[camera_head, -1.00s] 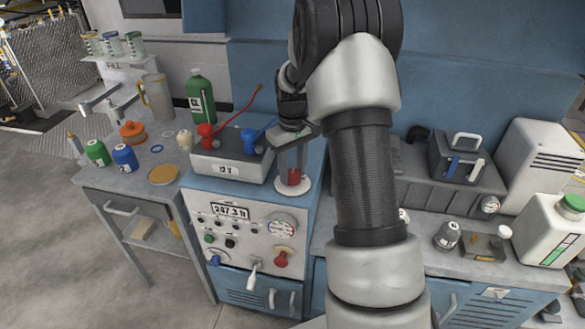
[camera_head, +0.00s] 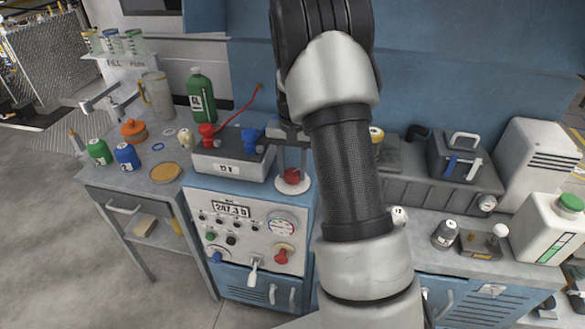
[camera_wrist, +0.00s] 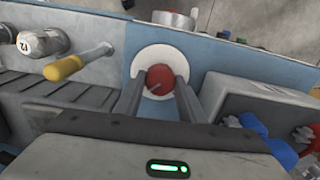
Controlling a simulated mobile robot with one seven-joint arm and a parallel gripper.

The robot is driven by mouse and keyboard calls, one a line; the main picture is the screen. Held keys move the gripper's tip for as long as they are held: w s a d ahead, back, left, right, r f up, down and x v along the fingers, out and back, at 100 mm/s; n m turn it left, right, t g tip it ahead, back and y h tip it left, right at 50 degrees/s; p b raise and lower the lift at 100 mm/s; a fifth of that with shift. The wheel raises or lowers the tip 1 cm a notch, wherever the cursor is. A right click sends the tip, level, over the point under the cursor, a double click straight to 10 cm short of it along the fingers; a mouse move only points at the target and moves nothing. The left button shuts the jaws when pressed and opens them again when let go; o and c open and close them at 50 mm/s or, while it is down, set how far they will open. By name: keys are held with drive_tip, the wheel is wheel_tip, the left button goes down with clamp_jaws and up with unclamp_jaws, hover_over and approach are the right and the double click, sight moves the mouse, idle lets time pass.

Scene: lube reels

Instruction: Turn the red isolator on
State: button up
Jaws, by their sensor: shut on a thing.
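The red isolator is a round red knob (camera_head: 292,177) on a white disc (camera_head: 294,187), on top of the blue cabinet. In the wrist view the red knob (camera_wrist: 160,79) has a thin pale line across its face and sits on the white disc (camera_wrist: 151,56). My gripper (camera_head: 292,166) points down over it from above. In the wrist view one finger of my gripper (camera_wrist: 158,84) lies on each side of the knob, and the jaws are shut on it. The gripper body hides the near side of the knob in that view.
A yellow-tipped handle (camera_wrist: 64,68) and a labelled bottle (camera_wrist: 42,42) are on the other side. The cabinet front carries another red knob (camera_head: 284,254) and a white lever (camera_head: 253,273).

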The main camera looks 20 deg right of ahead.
sight(292, 172)
drive_tip(key=shift+m, duration=0.4)
drive_tip(key=o, duration=1)
drive_tip(key=shift+o, duration=0.2)
wheel_tip(292, 172, up, 18)
drive_tip(key=p, duration=0.1)
drive_tip(key=shift+f+p, duration=0.25)
drive_tip(key=shift+p, duration=0.05)
